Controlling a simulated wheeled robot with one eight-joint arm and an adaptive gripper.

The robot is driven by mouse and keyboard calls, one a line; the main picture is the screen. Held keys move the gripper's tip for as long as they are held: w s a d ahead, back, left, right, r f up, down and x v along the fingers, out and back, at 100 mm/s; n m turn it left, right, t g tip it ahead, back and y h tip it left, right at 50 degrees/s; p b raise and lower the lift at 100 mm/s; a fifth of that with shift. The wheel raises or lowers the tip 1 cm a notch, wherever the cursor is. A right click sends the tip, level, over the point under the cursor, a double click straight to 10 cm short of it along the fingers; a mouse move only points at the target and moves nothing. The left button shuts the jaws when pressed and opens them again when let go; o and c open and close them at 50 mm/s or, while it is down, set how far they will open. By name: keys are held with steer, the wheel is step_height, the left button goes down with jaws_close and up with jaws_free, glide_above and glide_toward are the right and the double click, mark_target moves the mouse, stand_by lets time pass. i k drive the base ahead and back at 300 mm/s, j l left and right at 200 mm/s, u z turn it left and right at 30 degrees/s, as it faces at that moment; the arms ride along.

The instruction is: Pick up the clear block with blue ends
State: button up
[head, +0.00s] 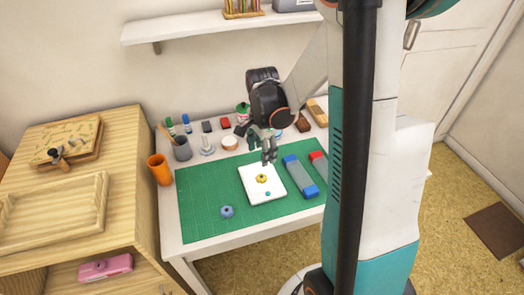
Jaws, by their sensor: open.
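The clear block with blue ends (300,177) lies on the green cutting mat (200,215), along the right side of a white sheet. Its middle looks pale grey and its ends are blue. My gripper (269,160) is open and empty, pointing down above the far part of the white sheet. In the picture it is left of the block and apart from it. A similar block with a red end (319,157) lies to the right, partly hidden behind my own body.
The white sheet (265,197) holds a yellow piece (262,178) and a small teal piece (268,194). A blue round piece (227,211) sits on the mat.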

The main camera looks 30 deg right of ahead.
mark_target(309, 189)
steer(key=k+j+z, duration=0.15)
steer(key=j, duration=0.25)
steer(key=j+z, duration=0.1)
steer(key=j, duration=0.3)
steer(key=k+j+z, duration=0.15)
steer(key=j, duration=0.2)
steer(key=k+j+z, duration=0.15)
steer(key=j, duration=0.2)
steer(key=k+j+z, duration=0.15)
steer(key=j, duration=0.2)
